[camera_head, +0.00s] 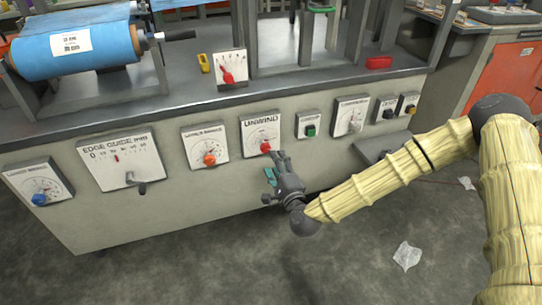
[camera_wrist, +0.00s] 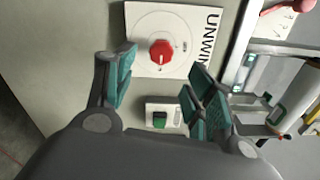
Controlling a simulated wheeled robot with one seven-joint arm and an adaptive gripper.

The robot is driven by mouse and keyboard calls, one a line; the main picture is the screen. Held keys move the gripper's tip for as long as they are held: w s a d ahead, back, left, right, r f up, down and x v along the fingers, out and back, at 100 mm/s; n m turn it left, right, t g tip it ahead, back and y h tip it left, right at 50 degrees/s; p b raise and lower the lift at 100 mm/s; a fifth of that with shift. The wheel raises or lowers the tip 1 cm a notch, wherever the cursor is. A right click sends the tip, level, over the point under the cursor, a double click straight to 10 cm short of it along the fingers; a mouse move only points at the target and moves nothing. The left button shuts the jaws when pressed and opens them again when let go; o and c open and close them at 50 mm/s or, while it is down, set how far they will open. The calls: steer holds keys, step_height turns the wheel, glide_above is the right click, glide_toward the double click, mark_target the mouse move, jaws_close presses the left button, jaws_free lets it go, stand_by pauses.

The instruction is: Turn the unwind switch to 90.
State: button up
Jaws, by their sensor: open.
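The unwind switch is a red knob (camera_head: 265,147) on a white dial plate (camera_head: 250,139) marked UNWIND, on the front of the grey machine. In the wrist view the red knob (camera_wrist: 161,51) sits on its white plate (camera_wrist: 150,18), beyond and between my fingers. My gripper (camera_head: 274,164) is in front of the panel, just below and right of the knob. In the wrist view my gripper (camera_wrist: 160,80) is open, with teal-padded fingers on either side and nothing between them. The knob appears apart from the fingers. The dial numbers are too small to read.
A panel with a green button (camera_head: 310,131) is right of the unwind dial. An orange knob (camera_head: 209,159) and the edge guide plate (camera_head: 122,160) are to the left. A blue film roll (camera_head: 75,45) lies on top. The floor in front is mostly clear.

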steer(key=shift+v, duration=1.7)
steer(key=s+f+n+g, duration=1)
steer(key=s+f, duration=1)
steer(key=f, duration=0.1)
steer(key=s+d+f+n+g+h, duration=0.3)
steer(key=s+d+g, duration=0.1)
steer(key=s+d, duration=0.55)
steer(key=s+d+f+n+g+h, duration=0.2)
steer(key=s+d+f+n+g, duration=0.15)
steer(key=s+d, duration=0.6)
step_height(320, 180, up, 32)
steer(key=s+p, duration=0.1)
steer(key=p, duration=3.1)
steer(key=shift+a+h, duration=0.25)
steer(key=shift+h, duration=0.05)
